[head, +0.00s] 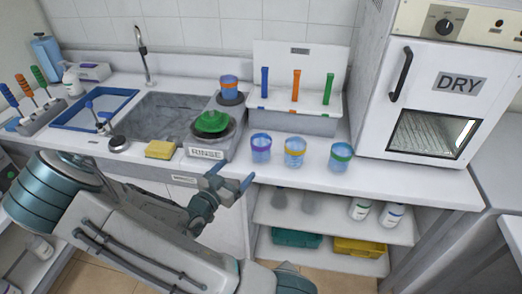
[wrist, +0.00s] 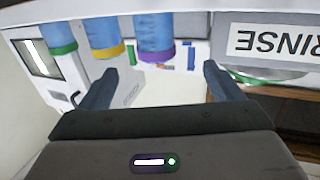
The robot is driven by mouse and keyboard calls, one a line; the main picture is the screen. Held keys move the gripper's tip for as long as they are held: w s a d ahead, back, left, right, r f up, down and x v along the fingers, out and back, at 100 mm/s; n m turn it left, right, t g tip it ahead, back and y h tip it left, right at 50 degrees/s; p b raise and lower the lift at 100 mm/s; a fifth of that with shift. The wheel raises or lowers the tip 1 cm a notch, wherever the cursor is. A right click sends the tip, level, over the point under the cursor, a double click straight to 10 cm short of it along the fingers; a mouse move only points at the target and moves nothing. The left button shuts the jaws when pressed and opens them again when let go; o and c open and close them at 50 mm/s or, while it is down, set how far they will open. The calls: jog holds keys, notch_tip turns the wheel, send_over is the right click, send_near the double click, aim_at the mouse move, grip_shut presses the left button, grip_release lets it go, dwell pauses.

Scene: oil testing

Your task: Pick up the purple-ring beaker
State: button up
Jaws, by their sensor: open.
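The purple-ring beaker (head: 261,148) is a clear blue beaker with a purple band, standing upright on the counter to the right of the RINSE station. In the wrist view the purple-ring beaker (wrist: 154,36) shows upside down near the top, beyond my fingertips. My gripper (head: 233,184) is open and empty, in front of the counter edge, below and left of the beaker and apart from it. In the wrist view the two fingers of my gripper (wrist: 161,76) are spread wide with nothing between them.
A yellow-ring beaker (head: 295,152) and a green-ring beaker (head: 340,157) stand to its right. The RINSE station (head: 205,153) is close on the left. The DRY oven (head: 432,100) is at the right.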

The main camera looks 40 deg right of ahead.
aim_at(256, 154)
jog(key=p+x, duration=0.1)
jog(key=x, duration=0.7)
jog(key=shift+d+p, duration=0.1)
jog(key=shift+p, duration=0.2)
jog(key=shift+s+f+p+x, duration=0.15)
jog(key=shift+p+x, duration=0.2)
jog(key=shift+x, duration=0.55)
jog(key=shift+s+f+p+x, duration=0.15)
jog(key=shift+p+x, duration=0.25)
jog(key=shift+x, duration=0.55)
jog(key=shift+f+p+x, duration=0.2)
jog(key=shift+p+x, duration=0.15)
jog(key=shift+x, duration=0.55)
jog(key=shift+d, duration=0.1)
jog(key=c, duration=1.1)
